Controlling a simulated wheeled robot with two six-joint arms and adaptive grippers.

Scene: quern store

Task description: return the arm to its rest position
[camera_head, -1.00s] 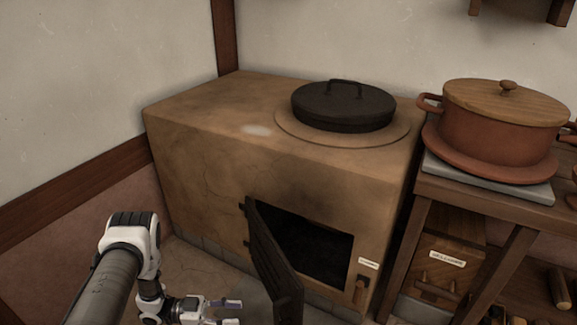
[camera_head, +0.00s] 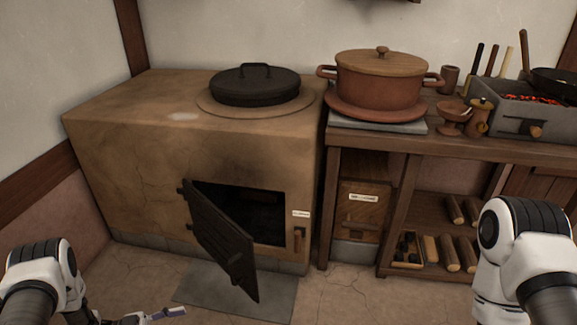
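My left arm comes in at the bottom left. Its gripper (camera_head: 150,316) is low in front of the clay stove, left of the open stove door, and partly cut off by the bottom edge. One fingertip shows clearly, pointing right; the fingers look apart and nothing shows between them. My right arm (camera_head: 520,245) stands at the right edge with its white joint in view; its gripper is out of the picture.
The stove (camera_head: 130,160) has a dark iron door (camera_head: 222,240) swung open towards me, near the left gripper. A black lidded pan (camera_head: 255,88) sits on top. A clay pot (camera_head: 378,85) and a grey brazier (camera_head: 515,115) stand on the wooden bench (camera_head: 450,142). Floor in front is clear.

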